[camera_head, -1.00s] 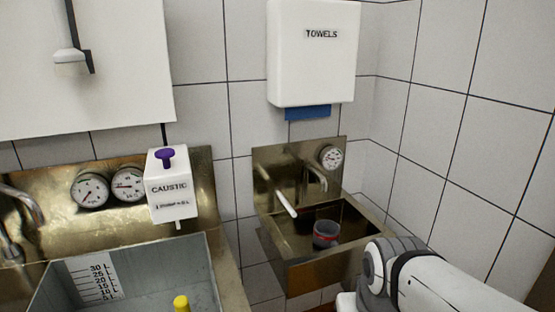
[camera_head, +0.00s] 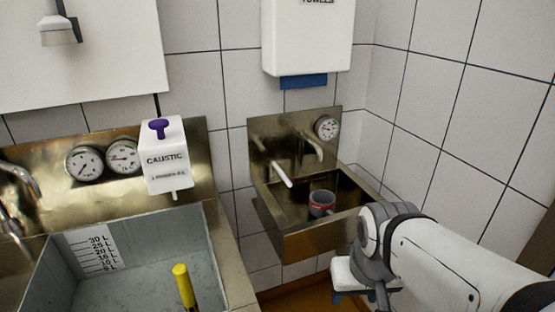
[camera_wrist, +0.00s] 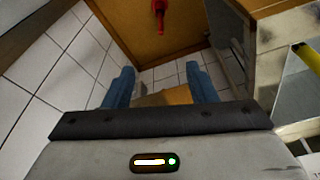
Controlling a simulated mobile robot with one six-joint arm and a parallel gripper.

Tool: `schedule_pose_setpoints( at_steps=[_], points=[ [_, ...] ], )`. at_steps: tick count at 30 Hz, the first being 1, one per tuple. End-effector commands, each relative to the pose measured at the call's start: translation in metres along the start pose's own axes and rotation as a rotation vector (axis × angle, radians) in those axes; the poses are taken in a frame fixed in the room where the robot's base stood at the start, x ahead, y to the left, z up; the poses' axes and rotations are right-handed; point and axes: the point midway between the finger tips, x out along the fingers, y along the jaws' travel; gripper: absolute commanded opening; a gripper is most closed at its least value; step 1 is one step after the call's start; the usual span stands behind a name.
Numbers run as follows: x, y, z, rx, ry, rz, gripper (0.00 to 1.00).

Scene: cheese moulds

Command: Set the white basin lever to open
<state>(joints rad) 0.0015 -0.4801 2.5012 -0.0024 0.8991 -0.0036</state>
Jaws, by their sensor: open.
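The white lever (camera_head: 281,174) is a short bar on the back panel of the small brass-coloured basin (camera_head: 312,243). It slants down to the right, beside the basin's spout (camera_head: 311,145). My gripper (camera_wrist: 162,85) has two blue fingers, spread apart with nothing between them in the wrist view. In the head view only a bit of blue finger shows at the bottom edge, below and right of the basin and apart from the lever. The wrist view does not show the lever.
A grey cup with a red band (camera_head: 321,203) stands in the small basin. A white caustic dispenser (camera_head: 166,158) and a large sink (camera_head: 205,250) with a yellow-topped rod (camera_head: 184,285) are at left. A towel box (camera_head: 308,40) hangs above. A red object (camera_wrist: 158,14) shows ahead of my gripper.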

Motion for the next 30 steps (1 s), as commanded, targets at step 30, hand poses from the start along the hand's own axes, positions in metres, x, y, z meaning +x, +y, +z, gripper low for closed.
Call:
schedule_pose_setpoints(
  at_steps=[30],
  points=[
    [-0.015,-0.036,-0.267,-0.201,0.097,0.043,0.38]
  ],
)
